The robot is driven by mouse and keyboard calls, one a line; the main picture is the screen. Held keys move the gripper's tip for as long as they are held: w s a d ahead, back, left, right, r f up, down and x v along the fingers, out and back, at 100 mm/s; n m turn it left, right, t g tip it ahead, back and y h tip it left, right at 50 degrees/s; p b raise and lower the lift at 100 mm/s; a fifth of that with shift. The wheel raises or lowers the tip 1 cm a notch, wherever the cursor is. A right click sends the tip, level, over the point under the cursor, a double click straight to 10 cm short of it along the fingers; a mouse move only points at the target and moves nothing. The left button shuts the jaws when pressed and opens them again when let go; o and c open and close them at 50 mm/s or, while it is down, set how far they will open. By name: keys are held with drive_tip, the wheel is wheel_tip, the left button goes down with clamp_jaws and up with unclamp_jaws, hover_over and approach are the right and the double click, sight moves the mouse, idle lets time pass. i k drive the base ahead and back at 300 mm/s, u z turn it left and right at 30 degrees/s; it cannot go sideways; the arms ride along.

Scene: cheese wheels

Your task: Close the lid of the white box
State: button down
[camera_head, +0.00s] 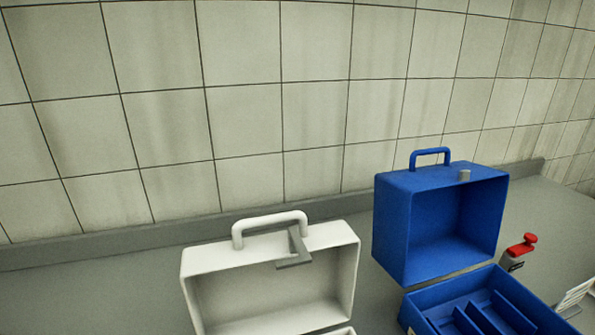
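The white box's lid (265,288) stands open and upright at the bottom centre, its hollow inner side facing me. A white handle (270,222) is on its top edge. Only a sliver of the white box's lower part (342,331) shows at the bottom edge; the rest is out of frame. My gripper is not in view.
An open blue box (440,220) stands to the right, lid upright, with a divided tray below. A red-topped item (522,249) and a white rack-like object (576,294) are farther right. A tiled wall (240,110) rises behind the grey counter (90,290), clear at left.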

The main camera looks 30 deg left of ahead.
sight(294, 280)
drive_tip(key=i, duration=0.3)
drive_tip(key=u, duration=1)
